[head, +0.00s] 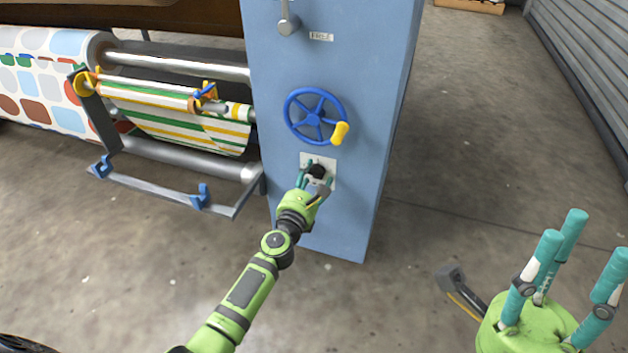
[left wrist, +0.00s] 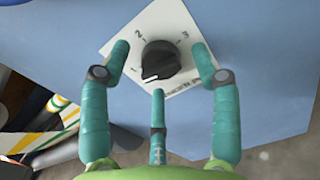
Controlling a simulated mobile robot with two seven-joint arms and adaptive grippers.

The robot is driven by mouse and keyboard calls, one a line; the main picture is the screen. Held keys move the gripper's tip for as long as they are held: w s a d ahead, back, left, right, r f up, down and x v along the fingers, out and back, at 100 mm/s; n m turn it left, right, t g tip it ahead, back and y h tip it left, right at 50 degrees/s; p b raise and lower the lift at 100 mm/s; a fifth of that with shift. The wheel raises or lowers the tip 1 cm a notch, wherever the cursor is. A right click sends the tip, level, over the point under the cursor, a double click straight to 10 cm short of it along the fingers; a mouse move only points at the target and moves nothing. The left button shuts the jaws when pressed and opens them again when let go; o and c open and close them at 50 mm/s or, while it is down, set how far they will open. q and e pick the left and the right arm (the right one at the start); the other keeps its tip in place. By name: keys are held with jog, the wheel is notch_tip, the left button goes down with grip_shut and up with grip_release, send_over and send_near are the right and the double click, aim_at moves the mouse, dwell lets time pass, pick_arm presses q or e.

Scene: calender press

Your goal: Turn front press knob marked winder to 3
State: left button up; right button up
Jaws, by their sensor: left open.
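The black winder knob (head: 317,171) sits on a white plate (head: 331,162) low on the blue press column. In the left wrist view, the knob (left wrist: 161,59) has a white pointer line towards the lower left, near the 1. The plate (left wrist: 172,20) also shows 2 and 3; its lower label is partly hidden. My left gripper (head: 315,180) is open at the knob. In the left wrist view, its teal fingers (left wrist: 160,66) stand around the knob with visible gaps at the sides. My right gripper (head: 582,238) is open and empty at the lower right, away from the press.
A blue handwheel (head: 314,117) with a yellow handle (head: 340,132) is just above the knob plate. A grey lever (head: 288,23) is higher up. Rollers with striped fabric (head: 180,120) and a grey bracket frame (head: 170,192) are at left. Floor at right is clear.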

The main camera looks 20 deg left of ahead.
pick_arm(q)
jog(key=shift+w, duration=0.35)
jog(key=c, duration=1.1)
jog(key=shift+c, duration=0.2)
